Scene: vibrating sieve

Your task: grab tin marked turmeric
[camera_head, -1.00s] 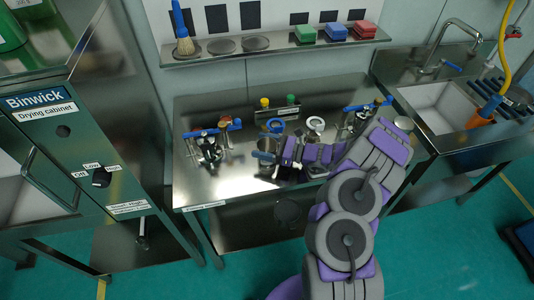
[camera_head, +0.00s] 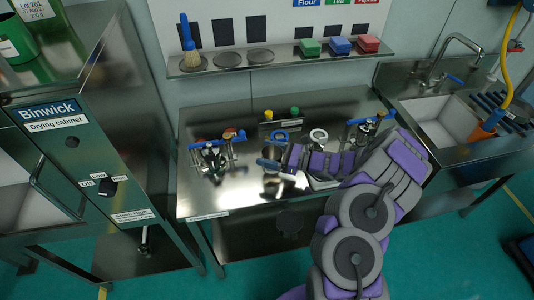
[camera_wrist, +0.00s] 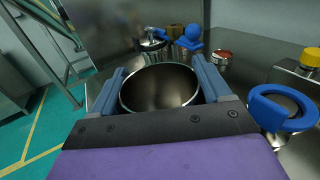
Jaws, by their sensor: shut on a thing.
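In the wrist view, a shiny, open-topped round metal tin (camera_wrist: 160,90) sits between the two blue fingers of my gripper (camera_wrist: 160,78). The fingers press on it from both sides. Its inside looks empty and no label on it can be read. In the head view, my gripper (camera_head: 271,163) is low over the steel table, and the tin (camera_head: 272,185) is partly hidden below it. I cannot tell whether the tin touches the table. No turmeric marking is readable.
The steel table (camera_head: 240,200) carries blue-handled clamp devices at left (camera_head: 217,150) and right (camera_head: 370,127), blue (camera_head: 280,137) and white (camera_head: 319,136) rings, and yellow (camera_head: 268,114) and green knobs (camera_head: 294,111). A shelf (camera_head: 285,62) above holds a brush and colored boxes. A sink (camera_head: 445,120) stands right.

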